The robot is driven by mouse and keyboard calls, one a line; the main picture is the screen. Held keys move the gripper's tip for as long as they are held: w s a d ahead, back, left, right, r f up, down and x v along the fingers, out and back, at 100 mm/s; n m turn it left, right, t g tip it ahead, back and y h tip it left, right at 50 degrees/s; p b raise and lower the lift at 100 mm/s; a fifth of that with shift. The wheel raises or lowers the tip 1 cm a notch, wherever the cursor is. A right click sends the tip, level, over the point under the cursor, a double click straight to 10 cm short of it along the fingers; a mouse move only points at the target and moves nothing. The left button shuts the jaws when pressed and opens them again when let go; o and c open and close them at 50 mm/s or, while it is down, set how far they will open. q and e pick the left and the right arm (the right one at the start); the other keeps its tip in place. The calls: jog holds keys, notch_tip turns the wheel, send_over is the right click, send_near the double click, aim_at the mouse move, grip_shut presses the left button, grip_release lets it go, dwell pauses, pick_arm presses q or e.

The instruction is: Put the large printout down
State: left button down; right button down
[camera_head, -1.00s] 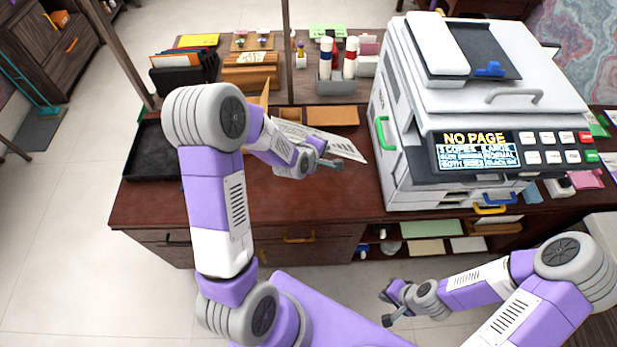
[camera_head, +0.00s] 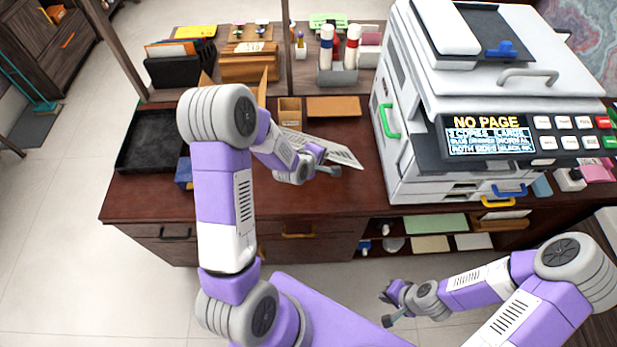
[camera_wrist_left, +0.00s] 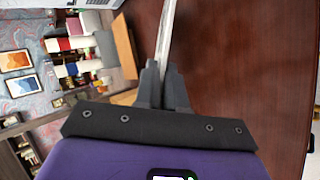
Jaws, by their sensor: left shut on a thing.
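My left gripper (camera_head: 328,168) is shut on the large printout (camera_head: 343,154), a white sheet with dark print, held over the desk left of the printer. Part of the sheet is hidden behind my left arm and gripper. In the left wrist view the printout (camera_wrist_left: 166,32) shows nearly edge-on, as a thin pale strip between the fingers of the left gripper (camera_wrist_left: 163,82). My right gripper (camera_head: 387,309) is empty in front of the desk, with its fingertips apart.
The printer (camera_head: 455,95) stands on the right of the desk (camera_head: 330,205), its screen reading NO PAGE. A black tray (camera_head: 150,142) lies at the left. Organizers, a brown pad (camera_head: 334,106) and a bottle holder (camera_head: 337,82) line the back. The front middle desk surface is clear.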

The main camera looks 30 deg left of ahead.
pick_arm(q)
jog(key=shift+f, duration=0.4)
jog(key=c, duration=1.4)
grip_release()
jog(key=p+v, duration=0.2)
jog(key=v, duration=0.6)
